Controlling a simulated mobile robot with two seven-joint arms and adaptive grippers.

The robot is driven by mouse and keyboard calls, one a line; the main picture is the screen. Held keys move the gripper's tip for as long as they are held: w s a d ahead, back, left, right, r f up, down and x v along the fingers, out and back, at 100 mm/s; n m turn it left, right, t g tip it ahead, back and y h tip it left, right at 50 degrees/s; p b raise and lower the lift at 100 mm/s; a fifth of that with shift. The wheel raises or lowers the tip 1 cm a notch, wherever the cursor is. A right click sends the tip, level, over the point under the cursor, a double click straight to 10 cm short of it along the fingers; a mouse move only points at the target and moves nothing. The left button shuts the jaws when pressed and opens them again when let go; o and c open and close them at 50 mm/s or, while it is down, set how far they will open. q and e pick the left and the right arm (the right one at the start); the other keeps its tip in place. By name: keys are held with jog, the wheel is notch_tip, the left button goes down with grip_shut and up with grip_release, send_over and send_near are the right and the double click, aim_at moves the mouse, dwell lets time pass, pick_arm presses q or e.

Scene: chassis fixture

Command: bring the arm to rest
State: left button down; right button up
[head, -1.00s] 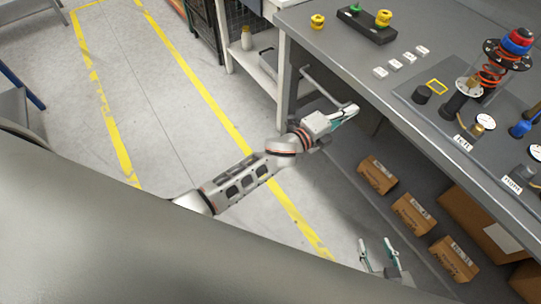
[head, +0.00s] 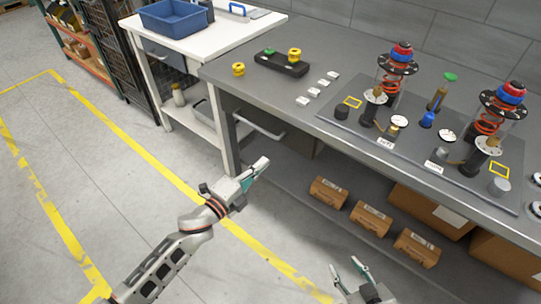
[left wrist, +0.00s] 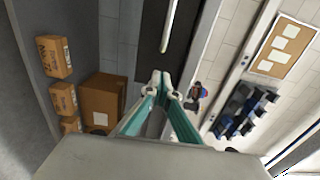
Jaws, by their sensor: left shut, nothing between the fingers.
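My left arm reaches in from the lower left in the head view. Its gripper (head: 258,172) is shut and empty, in the air in front of the grey workbench (head: 230,75), below the tabletop's edge. In the left wrist view its teal fingers (left wrist: 165,88) meet at their tips with nothing between them. My right gripper (head: 345,275) shows at the bottom edge of the head view. Its two fingertips stand apart, with nothing seen between them. Most of the right arm is out of the picture.
A bench handle (head: 262,127) juts out near the left gripper. Cardboard boxes (head: 371,218) lie on the shelf below. Two spring assemblies (head: 392,75) stand on the bench plate. A blue bin (head: 176,17) sits on the white table. The floor (head: 110,190) at left is clear.

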pick_arm(q)
jog(key=shift+s+a, duration=0.35)
jog(key=shift+s, duration=0.1)
